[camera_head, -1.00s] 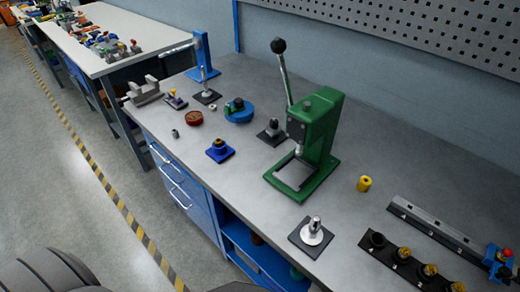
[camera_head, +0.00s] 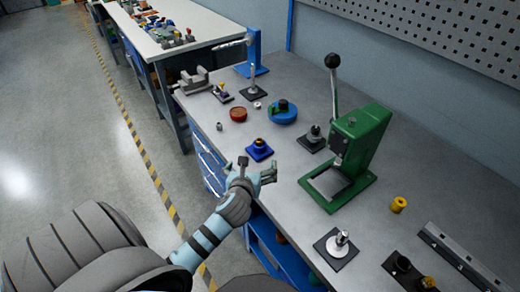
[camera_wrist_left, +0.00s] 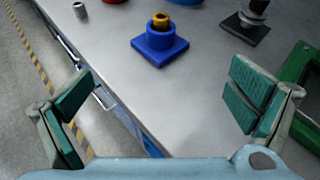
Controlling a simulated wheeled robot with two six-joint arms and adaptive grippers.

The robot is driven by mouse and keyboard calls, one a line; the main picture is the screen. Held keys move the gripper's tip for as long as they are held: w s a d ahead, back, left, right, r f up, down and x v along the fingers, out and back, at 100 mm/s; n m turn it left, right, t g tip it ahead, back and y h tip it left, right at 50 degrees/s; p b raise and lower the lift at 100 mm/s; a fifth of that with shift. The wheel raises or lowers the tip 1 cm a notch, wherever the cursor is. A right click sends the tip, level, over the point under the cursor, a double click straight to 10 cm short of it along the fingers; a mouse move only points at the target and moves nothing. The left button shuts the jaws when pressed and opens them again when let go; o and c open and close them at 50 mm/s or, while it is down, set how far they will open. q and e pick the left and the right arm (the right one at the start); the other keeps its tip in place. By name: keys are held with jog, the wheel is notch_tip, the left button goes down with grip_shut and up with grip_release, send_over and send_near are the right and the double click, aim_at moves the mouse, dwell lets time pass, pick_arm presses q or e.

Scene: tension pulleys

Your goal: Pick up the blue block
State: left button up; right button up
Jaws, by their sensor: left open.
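The blue block (camera_head: 259,151) stands on the grey workbench near its front edge, with a round blue collar and a brass piece on top. In the left wrist view the blue block (camera_wrist_left: 160,45) is ahead of the fingers, near the top middle. My left gripper (camera_head: 252,172) is just in front of the block, at the bench edge, apart from it. In the left wrist view my left gripper (camera_wrist_left: 160,105) is open and empty, its green-padded fingers wide apart. My right gripper is not in view.
The green press (camera_head: 352,160) stands right of the block. A red dish (camera_head: 238,115), a blue round fixture (camera_head: 283,113) and a dark post on a black plate (camera_head: 313,140) are behind. A silver post on a black plate (camera_head: 340,244) stands nearer. Bench around the block is clear.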

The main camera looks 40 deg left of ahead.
aim_at(259, 146)
pick_arm(q)
jog(key=shift+m, duration=0.4)
jog(key=b+x, duration=0.1)
jog(key=x, duration=0.3)
jog(key=r+b+x, duration=0.1)
jog(key=x, duration=0.4)
jog(key=b+x, duration=0.1)
jog(key=x, duration=0.4)
jog(key=shift+w+a+b, duration=0.2)
jog(key=shift+w+b, duration=0.15)
jog(key=shift+w, duration=0.1)
jog(key=shift+s+d+r, duration=0.1)
jog(key=shift+s+r, duration=0.05)
jog(key=c, duration=1.4)
jog(key=shift+s, duration=0.15)
grip_shut()
